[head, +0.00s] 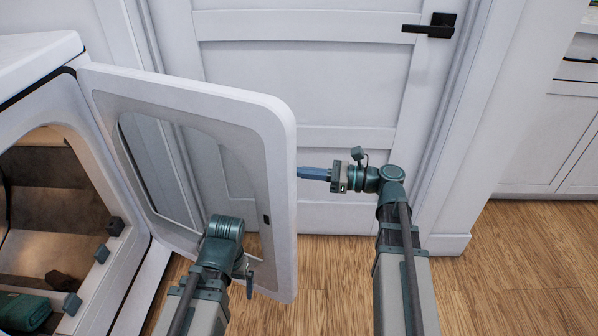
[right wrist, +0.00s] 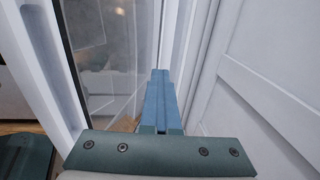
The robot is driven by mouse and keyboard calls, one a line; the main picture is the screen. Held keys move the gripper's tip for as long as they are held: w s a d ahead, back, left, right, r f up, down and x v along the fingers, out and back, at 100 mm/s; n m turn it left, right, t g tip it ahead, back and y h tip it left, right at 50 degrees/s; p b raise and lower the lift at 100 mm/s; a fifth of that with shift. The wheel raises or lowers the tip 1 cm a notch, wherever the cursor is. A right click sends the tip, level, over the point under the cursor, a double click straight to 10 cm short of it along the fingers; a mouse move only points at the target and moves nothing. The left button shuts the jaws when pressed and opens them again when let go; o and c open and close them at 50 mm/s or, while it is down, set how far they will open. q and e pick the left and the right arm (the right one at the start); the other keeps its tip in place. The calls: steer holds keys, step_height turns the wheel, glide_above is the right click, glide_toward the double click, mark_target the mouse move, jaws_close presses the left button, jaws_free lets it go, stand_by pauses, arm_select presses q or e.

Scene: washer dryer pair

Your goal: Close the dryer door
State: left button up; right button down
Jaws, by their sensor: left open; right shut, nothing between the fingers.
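The white dryer (head: 38,52) stands at the left in the head view. Its door (head: 268,150) is wide open, hinged beside the dryer's opening, with its free edge to the right. My right gripper (head: 302,173) is shut and empty, its blue fingers pointing left at that free edge; I cannot tell whether they touch it. In the right wrist view the shut fingers (right wrist: 158,95) point ahead, with the dryer door's glass (right wrist: 105,50) to their left. My left gripper (head: 248,278) is open, low in front of the door's inner face; its fingers are partly hidden.
A white room door (head: 300,50) with a black handle (head: 432,28) stands close behind the dryer door. Bare wooden floor (head: 520,270) lies to the right.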

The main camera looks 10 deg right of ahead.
stand_by(0.8)
steer(key=shift+c, duration=1.8)
jaws_free()
steer(key=shift+d, duration=0.1)
steer(key=v, duration=1.3)
steer(key=shift+s+d, duration=0.2)
steer(key=shift+d, duration=0.1)
